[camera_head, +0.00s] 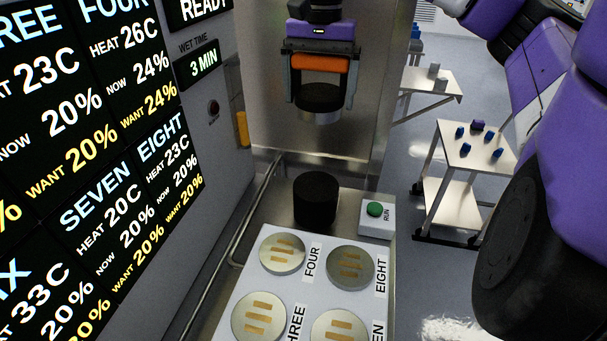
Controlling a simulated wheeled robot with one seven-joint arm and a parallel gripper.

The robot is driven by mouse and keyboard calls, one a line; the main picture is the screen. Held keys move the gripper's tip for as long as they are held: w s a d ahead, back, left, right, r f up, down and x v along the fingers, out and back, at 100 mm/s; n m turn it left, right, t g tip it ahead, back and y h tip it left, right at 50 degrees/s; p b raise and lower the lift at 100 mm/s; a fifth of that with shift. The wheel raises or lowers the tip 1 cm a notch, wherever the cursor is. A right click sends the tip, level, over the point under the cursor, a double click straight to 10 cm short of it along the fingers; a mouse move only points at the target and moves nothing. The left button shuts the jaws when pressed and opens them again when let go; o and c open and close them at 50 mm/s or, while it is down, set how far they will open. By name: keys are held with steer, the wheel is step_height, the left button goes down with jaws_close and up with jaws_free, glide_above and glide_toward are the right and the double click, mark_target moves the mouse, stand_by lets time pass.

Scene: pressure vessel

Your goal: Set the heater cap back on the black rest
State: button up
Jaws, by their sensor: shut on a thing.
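The heater cap (320,103), a short cylinder with a dark upper part and a silvery lower rim, hangs upright in my gripper (320,98). My gripper is shut on it, with one finger on each side. The black rest (316,199) is a dark upright cylinder on the metal bench. Its top looks bare. The cap is above the rest in the picture, apart from it, with a clear gap between them. How far behind or in front of the rest the cap is, I cannot tell from this one view.
A white plate (292,291) with round metal discs labelled THREE, FOUR and EIGHT lies in front of the rest. A RUN box (377,217) with a green button stands to its right. A display panel (95,150) fills the left. A metal rail (256,215) runs along the bench.

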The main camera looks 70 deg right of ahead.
step_height(320, 180, down, 19)
steer(key=p, duration=0.3)
steer(key=shift+r, duration=0.15)
stand_by(0.3)
steer(key=o, duration=1.7)
steer(key=shift+f, duration=0.2)
steer(key=shift+c, duration=0.2)
steer(key=shift+o, duration=0.4)
steer(key=shift+r, duration=0.15)
steer(key=shift+r, duration=0.2)
step_height(320, 180, up, 12)
steer(key=b, duration=0.2)
steer(key=shift+f+b, duration=0.15)
steer(key=shift+b, duration=0.25)
